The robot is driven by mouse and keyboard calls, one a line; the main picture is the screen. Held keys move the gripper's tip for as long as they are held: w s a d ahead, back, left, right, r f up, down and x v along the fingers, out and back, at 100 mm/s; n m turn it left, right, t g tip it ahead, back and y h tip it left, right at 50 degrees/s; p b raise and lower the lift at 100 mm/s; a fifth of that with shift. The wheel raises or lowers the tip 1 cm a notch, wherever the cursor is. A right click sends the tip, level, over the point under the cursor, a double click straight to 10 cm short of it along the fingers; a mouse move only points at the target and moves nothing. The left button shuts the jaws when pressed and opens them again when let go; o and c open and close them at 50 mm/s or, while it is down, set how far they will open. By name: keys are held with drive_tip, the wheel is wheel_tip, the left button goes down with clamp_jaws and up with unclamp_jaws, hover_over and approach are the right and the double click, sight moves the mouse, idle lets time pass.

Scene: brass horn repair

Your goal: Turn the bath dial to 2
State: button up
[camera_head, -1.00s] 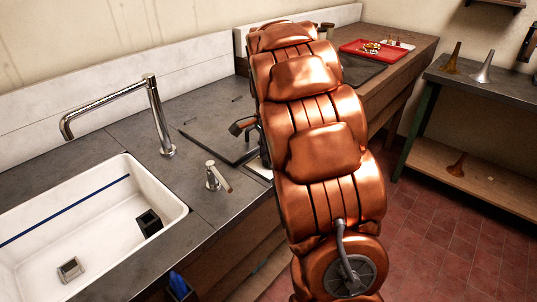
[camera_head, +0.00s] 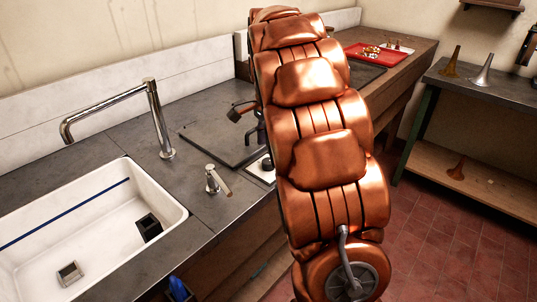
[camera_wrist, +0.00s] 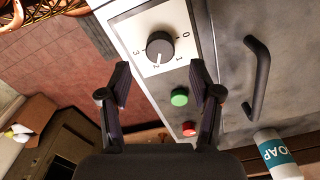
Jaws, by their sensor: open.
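The bath dial (camera_wrist: 160,46) is a round black knob on a white plate marked 0, 1, 2 and 3, seen at the top middle of the wrist view. A pale mark on the knob points at the 2. My gripper (camera_wrist: 161,80) is open and empty, its two dark fingers apart. In the picture the fingertips lie just below the dial, one on each side, with no visible contact.
In the wrist view a green button (camera_wrist: 179,97) and a red button (camera_wrist: 189,129) sit below the dial. A dark handle (camera_wrist: 259,77) and a soap bottle (camera_wrist: 277,153) are at right. The head view shows a sink (camera_head: 176,224), tap (camera_head: 160,120) and red tray (camera_head: 358,50).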

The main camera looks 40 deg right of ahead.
sight(269, 161)
wheel_tip(269, 161, up, 7)
idle(0.4)
idle(0.4)
drive_tip(key=s+a+n+g+p, duration=0.1)
drive_tip(key=s+a+n+p, duration=0.3)
drive_tip(key=s+a+n, duration=0.75)
drive_tip(key=s+a+f+n+p, duration=0.1)
drive_tip(key=s+a+f+n, duration=0.2)
drive_tip(key=s, duration=0.6)
drive_tip(key=s+a+f+n+p, duration=0.2)
drive_tip(key=s+a, duration=0.4)
drive_tip(key=s, duration=0.4)
drive_tip(key=f+n, duration=0.1)
drive_tip(key=n, duration=0.1)
drive_tip(key=shift+a+f+n+g, duration=0.2)
drive_tip(key=shift+n+g, duration=0.15)
drive_tip(key=shift+g, duration=0.05)
